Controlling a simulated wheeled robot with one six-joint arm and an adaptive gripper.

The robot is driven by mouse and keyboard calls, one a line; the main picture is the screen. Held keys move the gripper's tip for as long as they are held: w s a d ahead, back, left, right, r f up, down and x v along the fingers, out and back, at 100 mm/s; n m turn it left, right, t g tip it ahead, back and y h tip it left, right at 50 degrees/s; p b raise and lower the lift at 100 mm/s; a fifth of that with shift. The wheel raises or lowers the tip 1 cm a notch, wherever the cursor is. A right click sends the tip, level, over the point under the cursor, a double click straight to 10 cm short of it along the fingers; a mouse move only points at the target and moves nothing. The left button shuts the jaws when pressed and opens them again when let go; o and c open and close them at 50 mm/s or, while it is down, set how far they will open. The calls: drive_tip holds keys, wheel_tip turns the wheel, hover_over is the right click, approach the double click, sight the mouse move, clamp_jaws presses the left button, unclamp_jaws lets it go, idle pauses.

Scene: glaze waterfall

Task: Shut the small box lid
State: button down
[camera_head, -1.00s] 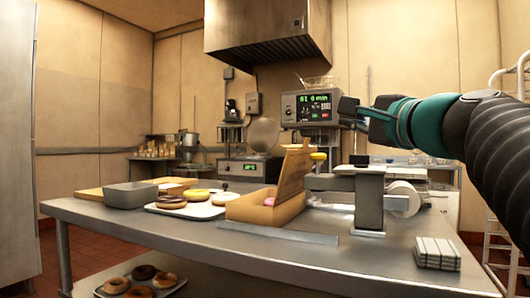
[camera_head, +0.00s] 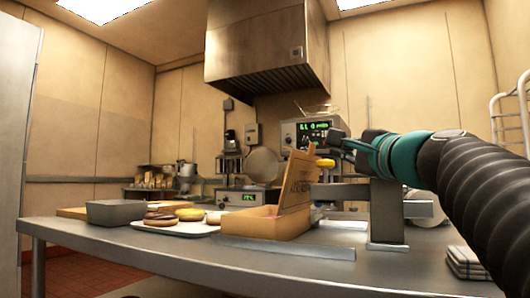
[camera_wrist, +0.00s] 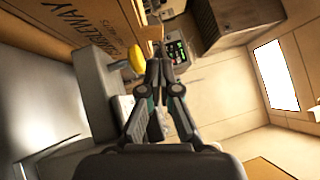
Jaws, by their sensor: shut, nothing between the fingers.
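The small box (camera_head: 262,222) is tan cardboard and sits on the steel table. Its lid (camera_head: 299,180) stands up, open, along the right side of the box, with dark lettering on it. The lid also shows large at the upper left of the wrist view (camera_wrist: 100,35). My gripper (camera_head: 338,140) is to the right of the lid's top edge, at about its height, and apart from it. In the wrist view my gripper (camera_wrist: 165,65) has its fingers together with nothing between them. The inside of the box is mostly hidden by its front wall.
A grey metal stand (camera_head: 385,212) stands just right of the box, below my arm. A donut tray (camera_head: 170,229) and a grey bin (camera_head: 113,212) are to the left. A folded striped cloth (camera_head: 466,262) lies at the right.

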sight(315, 146)
drive_tip(key=p+x, duration=0.1)
drive_tip(key=x, duration=0.5)
drive_tip(key=shift+w+a, duration=0.15)
drive_tip(key=shift+w, duration=0.25)
drive_tip(key=shift+r, duration=0.15)
